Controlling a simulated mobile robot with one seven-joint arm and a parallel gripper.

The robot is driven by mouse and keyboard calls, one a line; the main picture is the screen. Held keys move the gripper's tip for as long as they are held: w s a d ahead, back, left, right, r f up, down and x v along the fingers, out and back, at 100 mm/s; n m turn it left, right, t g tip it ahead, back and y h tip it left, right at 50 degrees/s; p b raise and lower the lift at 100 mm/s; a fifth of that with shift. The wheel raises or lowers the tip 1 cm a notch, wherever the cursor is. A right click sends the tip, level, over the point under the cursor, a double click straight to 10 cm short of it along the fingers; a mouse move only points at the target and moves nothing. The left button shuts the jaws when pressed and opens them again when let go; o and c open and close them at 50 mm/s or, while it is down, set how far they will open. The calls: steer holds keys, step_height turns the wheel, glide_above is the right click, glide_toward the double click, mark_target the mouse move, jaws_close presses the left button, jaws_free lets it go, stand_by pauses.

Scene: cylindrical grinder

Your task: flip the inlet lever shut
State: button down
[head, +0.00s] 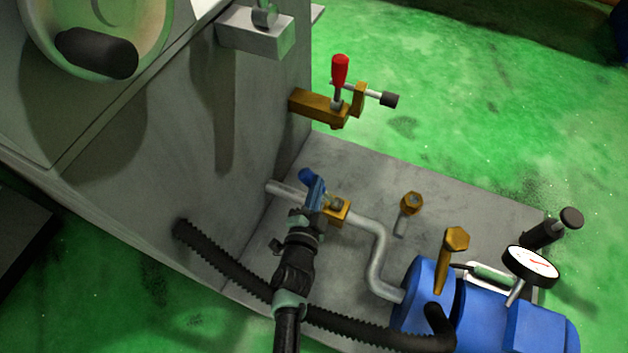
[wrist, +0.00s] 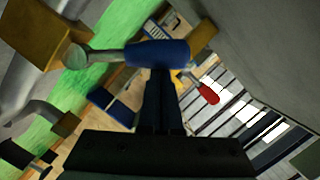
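The inlet lever is a blue handle (head: 307,177) on a brass valve (head: 338,211) in the pipe beside the machine wall in the head view. In the wrist view the blue handle (wrist: 160,53) lies crosswise at the fingertips, its metal stem running left to a brass block (wrist: 40,32). My gripper (head: 316,196) is at the lever, partly hiding it. In the wrist view its dark fingers (wrist: 162,75) are close together, with their tips at the handle's lower edge. The handle is not seen between them. Whether they touch it is unclear.
A red-handled lever (head: 340,70) on a brass fitting stands above the valve. A blue pump (head: 425,290) with a gauge (head: 531,263) is at lower right. A black corrugated hose (head: 225,267) runs below my arm. Green floor is open at upper right.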

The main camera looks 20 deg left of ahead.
steer(key=shift+a+f, duration=0.3)
steer(key=shift+a, duration=0.2)
stand_by(0.3)
steer(key=s+d+r+p, duration=0.4)
steer(key=s+r+p, duration=0.1)
steer(key=s, duration=0.4)
steer(key=shift+s+p, duration=0.35)
steer(key=shift+s, duration=0.05)
stand_by(0.3)
